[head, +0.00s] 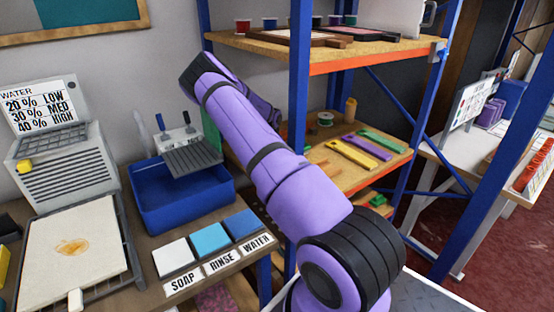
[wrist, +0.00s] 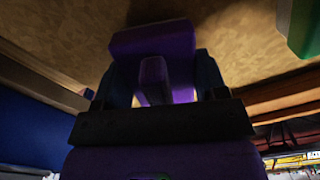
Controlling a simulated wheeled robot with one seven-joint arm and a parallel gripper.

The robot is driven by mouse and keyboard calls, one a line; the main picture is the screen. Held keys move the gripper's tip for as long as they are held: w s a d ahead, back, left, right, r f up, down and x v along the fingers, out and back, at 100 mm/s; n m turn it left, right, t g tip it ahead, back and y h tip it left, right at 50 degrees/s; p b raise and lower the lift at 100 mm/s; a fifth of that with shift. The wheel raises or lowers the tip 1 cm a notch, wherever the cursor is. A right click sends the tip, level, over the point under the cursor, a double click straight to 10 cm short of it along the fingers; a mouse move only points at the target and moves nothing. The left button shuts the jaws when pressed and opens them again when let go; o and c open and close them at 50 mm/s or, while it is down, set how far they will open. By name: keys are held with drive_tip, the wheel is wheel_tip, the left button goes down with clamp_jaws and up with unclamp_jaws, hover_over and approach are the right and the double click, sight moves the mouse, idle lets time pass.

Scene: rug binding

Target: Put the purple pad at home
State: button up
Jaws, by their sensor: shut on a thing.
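A purple pad (wrist: 152,38) shows in the wrist view, with a purple block-shaped grip (wrist: 153,82) on its near side. My gripper (wrist: 158,76) has its dark fingers on both sides of that grip and is shut on it. A tan, wood-like surface lies behind the pad; I cannot tell whether the pad touches it. In the head view my purple arm hides the gripper and the pad. A flat purple strip (head: 360,148) lies on the middle shelf, between a yellow strip (head: 332,160) and a green strip (head: 383,140).
The blue-posted shelf (head: 300,150) stands close to my arm. On the left bench are a blue tub (head: 180,208), white, light blue and blue pads above SOAP, RINSE and WATER labels (head: 222,262), and a stained cloth (head: 72,245).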

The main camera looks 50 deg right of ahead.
drive_tip(key=shift+f, duration=0.3)
drive_tip(key=o, duration=0.8)
drive_tip(key=shift+o, duration=0.2)
wheel_tip(320, 180, up, 12)
drive_tip(key=shift+r, duration=0.1)
